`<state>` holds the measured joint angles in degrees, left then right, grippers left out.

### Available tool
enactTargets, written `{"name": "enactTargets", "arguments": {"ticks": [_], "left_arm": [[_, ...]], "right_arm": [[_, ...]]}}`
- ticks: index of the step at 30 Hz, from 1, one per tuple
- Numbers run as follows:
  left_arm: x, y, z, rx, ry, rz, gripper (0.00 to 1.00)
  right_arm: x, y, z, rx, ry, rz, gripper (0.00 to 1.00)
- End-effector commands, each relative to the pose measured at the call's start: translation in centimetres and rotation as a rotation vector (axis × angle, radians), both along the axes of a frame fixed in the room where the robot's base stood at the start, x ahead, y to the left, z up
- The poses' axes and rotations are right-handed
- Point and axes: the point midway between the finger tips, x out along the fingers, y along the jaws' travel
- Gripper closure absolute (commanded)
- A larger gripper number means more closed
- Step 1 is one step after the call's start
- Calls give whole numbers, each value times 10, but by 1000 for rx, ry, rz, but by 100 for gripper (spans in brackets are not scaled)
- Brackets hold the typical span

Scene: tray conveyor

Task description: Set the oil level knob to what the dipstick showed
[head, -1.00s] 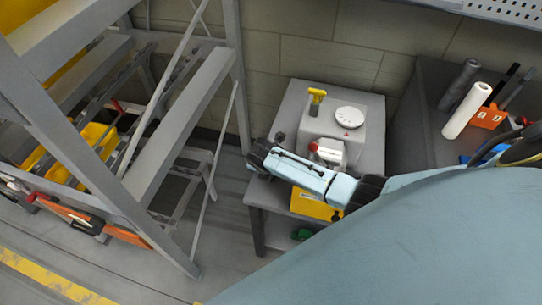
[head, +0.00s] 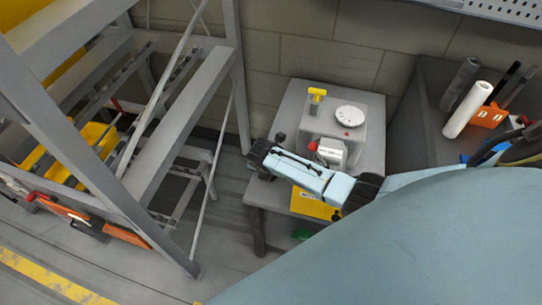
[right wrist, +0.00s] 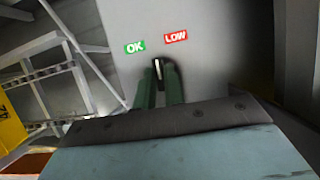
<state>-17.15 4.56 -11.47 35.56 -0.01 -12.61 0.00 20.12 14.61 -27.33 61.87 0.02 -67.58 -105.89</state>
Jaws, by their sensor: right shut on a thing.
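A dark knob (right wrist: 157,70) with a light pointer line shows in the right wrist view, on a grey face below a green OK label (right wrist: 134,47) and a red LOW label (right wrist: 175,36). My right gripper (right wrist: 158,76) is shut on the knob. The line points up, roughly between the labels; its exact setting is hard to tell. In the head view, the dipstick's yellow T-handle (head: 317,93) stands upright on the grey housing (head: 373,150). Its oil mark is not visible. My right arm hides part of the housing's front. My left gripper is not in view.
A white round dial (head: 350,116) is on the housing, and a white piece with a red ball (head: 330,153) is in front. A yellow bin (head: 315,205) sits below my arm. A grey metal frame (head: 180,120) is left; a white roll (head: 467,110) is right.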

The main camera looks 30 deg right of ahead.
Motion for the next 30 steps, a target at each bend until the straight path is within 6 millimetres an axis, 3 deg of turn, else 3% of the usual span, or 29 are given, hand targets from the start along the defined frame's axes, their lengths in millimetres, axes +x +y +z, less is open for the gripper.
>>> {"name": "enactTargets", "arguments": {"ticks": [15,30], "left_arm": [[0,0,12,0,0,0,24],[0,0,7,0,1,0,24]], "right_arm": [[1,1,1,0,3,-329,100],[1,1,-1,-1,2,-689,100]]}}
